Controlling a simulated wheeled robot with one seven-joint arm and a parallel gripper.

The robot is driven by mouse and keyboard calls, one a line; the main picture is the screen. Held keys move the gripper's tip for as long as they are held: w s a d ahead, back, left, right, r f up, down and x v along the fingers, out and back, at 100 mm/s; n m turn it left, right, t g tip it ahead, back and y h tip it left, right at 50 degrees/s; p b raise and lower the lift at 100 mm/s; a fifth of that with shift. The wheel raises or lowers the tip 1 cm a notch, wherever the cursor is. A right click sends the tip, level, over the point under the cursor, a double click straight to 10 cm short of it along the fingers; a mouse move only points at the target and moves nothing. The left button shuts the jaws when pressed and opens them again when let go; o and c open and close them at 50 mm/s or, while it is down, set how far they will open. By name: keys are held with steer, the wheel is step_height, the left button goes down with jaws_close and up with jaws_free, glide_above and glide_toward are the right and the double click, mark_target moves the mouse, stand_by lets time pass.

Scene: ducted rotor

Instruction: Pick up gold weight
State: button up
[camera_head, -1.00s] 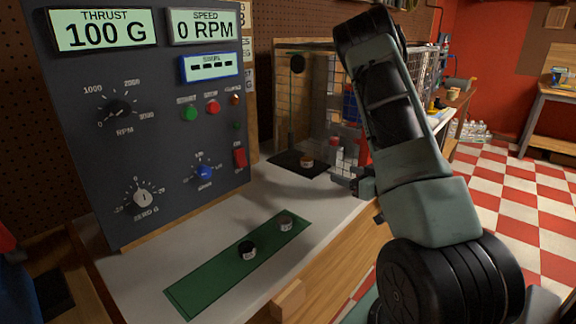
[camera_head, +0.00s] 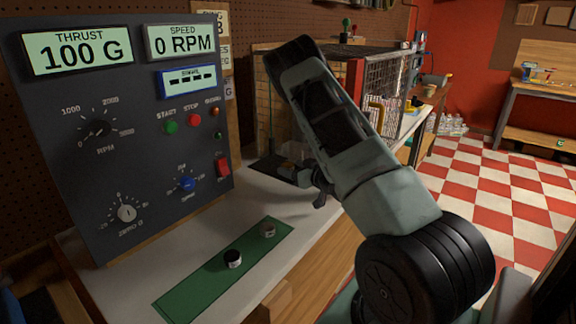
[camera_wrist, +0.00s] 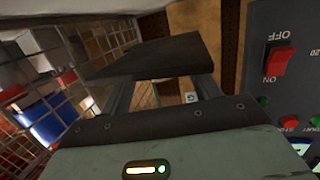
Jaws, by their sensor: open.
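My gripper (camera_head: 292,170) is at the opening of the mesh cage, over the dark pad where a small gold-brown weight showed earlier. The gold weight cannot be made out clearly in the head view now, as my gripper and arm cover that spot. In the wrist view my gripper (camera_wrist: 160,92) has its two fingers apart, with a dark flat plate across their far ends. Between the fingers a small pale marked patch shows against brown; I cannot tell whether it is the weight.
A black weight (camera_head: 232,259) and a grey weight (camera_head: 268,230) stand on the green mat (camera_head: 205,281). The control panel (camera_head: 75,165) stands at left, reading 100 G and 0 RPM. The wire cage (camera_head: 388,85) stands close beside my arm.

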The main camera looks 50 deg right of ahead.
steer(key=shift+x, duration=1.4)
steer(key=shift+r, duration=0.1)
steer(key=c, duration=1.1)
steer(key=shift+c, duration=0.3)
steer(key=shift+r, duration=0.1)
